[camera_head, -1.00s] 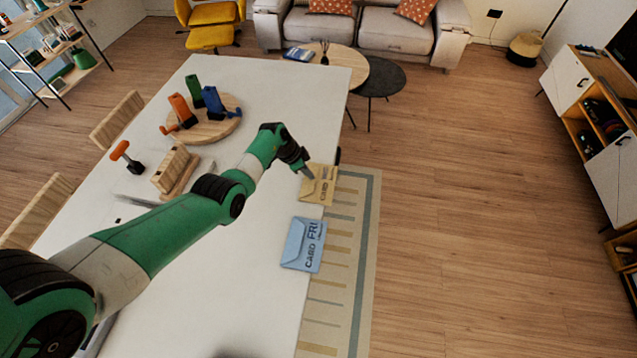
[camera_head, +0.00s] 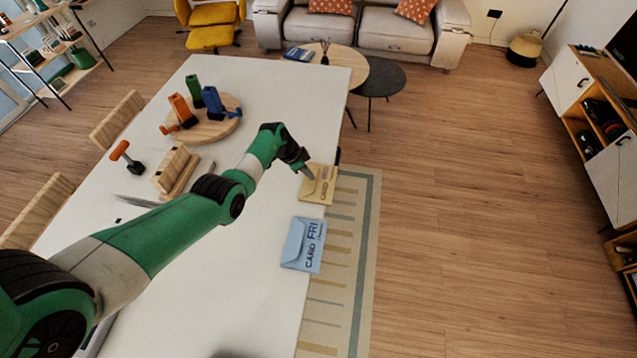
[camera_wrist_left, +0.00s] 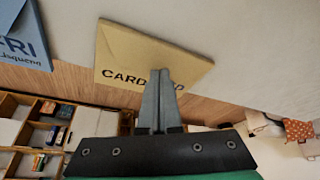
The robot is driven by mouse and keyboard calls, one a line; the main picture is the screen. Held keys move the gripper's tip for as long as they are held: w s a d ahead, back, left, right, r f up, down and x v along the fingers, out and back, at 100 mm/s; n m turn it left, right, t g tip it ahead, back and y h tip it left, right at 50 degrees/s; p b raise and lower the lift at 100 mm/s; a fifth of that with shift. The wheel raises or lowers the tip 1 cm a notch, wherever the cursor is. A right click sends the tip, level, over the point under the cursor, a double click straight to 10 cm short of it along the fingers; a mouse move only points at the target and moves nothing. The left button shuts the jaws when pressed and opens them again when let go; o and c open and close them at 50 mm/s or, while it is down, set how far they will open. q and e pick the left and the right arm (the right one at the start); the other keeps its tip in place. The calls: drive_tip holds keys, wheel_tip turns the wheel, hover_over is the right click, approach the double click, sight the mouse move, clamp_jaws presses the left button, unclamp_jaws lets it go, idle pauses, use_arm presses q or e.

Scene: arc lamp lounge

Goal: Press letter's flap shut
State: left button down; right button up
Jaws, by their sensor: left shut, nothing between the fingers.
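A tan envelope (camera_head: 321,190) marked "CARD" lies at the right edge of the white table, and it also shows in the left wrist view (camera_wrist_left: 130,52). A blue envelope (camera_head: 302,245) marked "CARD FRI" lies nearer on the same edge, and part of it shows at the left of the wrist view (camera_wrist_left: 22,38). My left gripper (camera_head: 309,173) is shut and empty, with its fingertips at the tan envelope. In the wrist view the shut fingers (camera_wrist_left: 161,85) cover part of its print. I cannot tell whether they touch it. My right gripper is not in view.
The white table (camera_head: 260,90) carries a round wooden board (camera_head: 215,128) with orange, green and blue clamp-like items. A wooden block holder (camera_head: 175,170) and an orange-handled tool (camera_head: 127,157) stand at the left. The table's right edge is close to both envelopes.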

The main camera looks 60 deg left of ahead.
sight(309, 181)
use_arm(q)
drive_tip(key=shift+f+b, duration=0.6)
drive_tip(key=shift+f, duration=0.15)
idle(0.7)
drive_tip(key=shift+f, duration=0.15)
idle(1.0)
wheel_tip(309, 181, up, 8)
drive_tip(key=p, duration=0.8)
drive_tip(key=shift+p, duration=0.4)
